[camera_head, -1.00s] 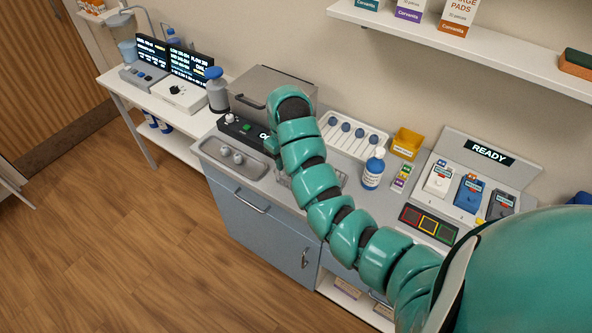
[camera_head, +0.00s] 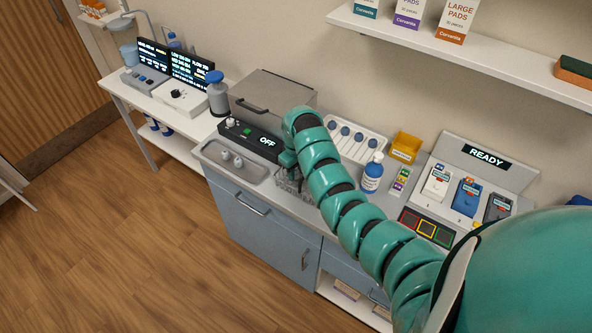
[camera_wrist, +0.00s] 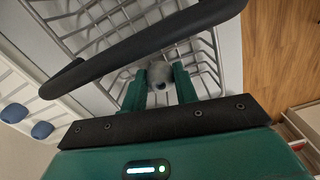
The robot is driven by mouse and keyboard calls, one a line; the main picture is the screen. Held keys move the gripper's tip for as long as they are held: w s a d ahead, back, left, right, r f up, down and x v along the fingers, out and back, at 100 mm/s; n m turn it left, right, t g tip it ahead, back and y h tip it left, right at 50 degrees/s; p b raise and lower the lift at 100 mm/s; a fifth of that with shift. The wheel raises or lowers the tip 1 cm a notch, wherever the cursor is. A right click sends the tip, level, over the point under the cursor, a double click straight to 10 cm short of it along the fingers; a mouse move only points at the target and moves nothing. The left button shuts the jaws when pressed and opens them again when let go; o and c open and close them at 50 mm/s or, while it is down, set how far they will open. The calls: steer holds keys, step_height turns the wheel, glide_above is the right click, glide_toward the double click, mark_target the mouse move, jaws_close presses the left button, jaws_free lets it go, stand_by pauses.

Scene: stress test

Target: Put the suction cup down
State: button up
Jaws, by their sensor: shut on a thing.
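My gripper (camera_wrist: 160,84) is shut on a small pale grey rounded piece (camera_wrist: 159,72), which I take to be the suction cup; only part of it shows between the fingers. It is over a wire basket (camera_wrist: 88,22), and I cannot tell whether the piece touches the wires. In the head view my gripper (camera_head: 291,168) points down at the basket (camera_head: 288,187) on the counter, partly hidden by my arm. Several blue-bulbed cups stand in a white rack (camera_head: 374,149) behind my arm.
A dark bar (camera_wrist: 140,45) crosses above the basket close to my fingers. A metal tray (camera_head: 255,174) with small grey pieces lies to the left. A steel box unit reading OFF (camera_head: 262,95) stands behind, and a blue bottle (camera_head: 372,177) to the right.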

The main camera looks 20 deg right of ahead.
mark_target(296, 171)
steer(key=shift+f, duration=0.6)
steer(key=shift+f, duration=0.15)
steer(key=o, duration=0.9)
steer(key=shift+o, duration=0.2)
steer(key=shift+r+b, duration=1.5)
steer(key=shift+r, duration=2.5)
steer(key=shift+a+r, duration=0.1)
steer(key=shift+r, duration=2.05)
